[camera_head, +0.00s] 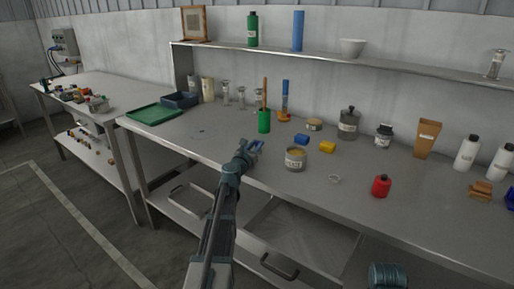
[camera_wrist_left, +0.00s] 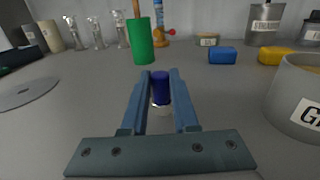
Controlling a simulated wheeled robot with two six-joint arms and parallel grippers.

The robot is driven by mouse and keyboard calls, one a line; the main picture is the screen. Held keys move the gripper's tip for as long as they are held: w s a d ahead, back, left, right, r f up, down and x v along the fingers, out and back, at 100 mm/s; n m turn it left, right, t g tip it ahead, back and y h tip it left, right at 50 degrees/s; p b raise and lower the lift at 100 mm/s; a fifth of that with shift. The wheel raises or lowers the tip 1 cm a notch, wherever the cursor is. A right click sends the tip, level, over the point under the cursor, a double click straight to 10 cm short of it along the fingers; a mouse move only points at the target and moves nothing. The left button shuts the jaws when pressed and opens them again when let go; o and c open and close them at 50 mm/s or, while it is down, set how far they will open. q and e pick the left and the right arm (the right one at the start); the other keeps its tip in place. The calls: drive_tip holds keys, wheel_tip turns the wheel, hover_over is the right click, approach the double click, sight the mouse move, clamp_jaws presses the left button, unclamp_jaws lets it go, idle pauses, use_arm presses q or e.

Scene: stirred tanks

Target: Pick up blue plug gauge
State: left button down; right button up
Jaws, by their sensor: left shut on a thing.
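The blue plug gauge (camera_wrist_left: 161,88) is a short blue cylinder with a pale lower part, seen in the left wrist view. It stands roughly upright between the two blue fingers of my left gripper (camera_wrist_left: 160,90), which are shut on it. In the head view my left gripper (camera_head: 256,146) is low over the workbench, and the gauge is too small to make out clearly there. I cannot tell whether the gauge still touches the bench top. My right gripper is not in view.
A labelled tin (camera_head: 295,159) stands close to the right of my left gripper. A green cup (camera_head: 264,122) stands behind it. Blue (camera_head: 301,139) and yellow (camera_head: 327,147) blocks lie beyond the tin. A red bottle (camera_head: 381,186) stands further right. The bench left of the gripper is mostly clear.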

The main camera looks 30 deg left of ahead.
use_arm(q)
drive_tip(key=shift+r, duration=0.2)
drive_tip(key=shift+r+p, duration=0.75)
drive_tip(key=shift+p, duration=0.2)
drive_tip(key=shift+s+d+r+p, duration=0.1)
drive_tip(key=shift+s+r+p, duration=0.15)
drive_tip(key=shift+r+p, duration=0.25)
drive_tip(key=shift+s+d+r+p, duration=0.1)
drive_tip(key=shift+s+r+p, duration=0.1)
drive_tip(key=shift+r+p, duration=0.3)
drive_tip(key=s+d, duration=0.3)
drive_tip(key=s, duration=0.3)
drive_tip(key=s+d+r+p, duration=0.1)
drive_tip(key=s+d, duration=0.3)
drive_tip(key=s, duration=0.3)
drive_tip(key=shift+s, duration=0.2)
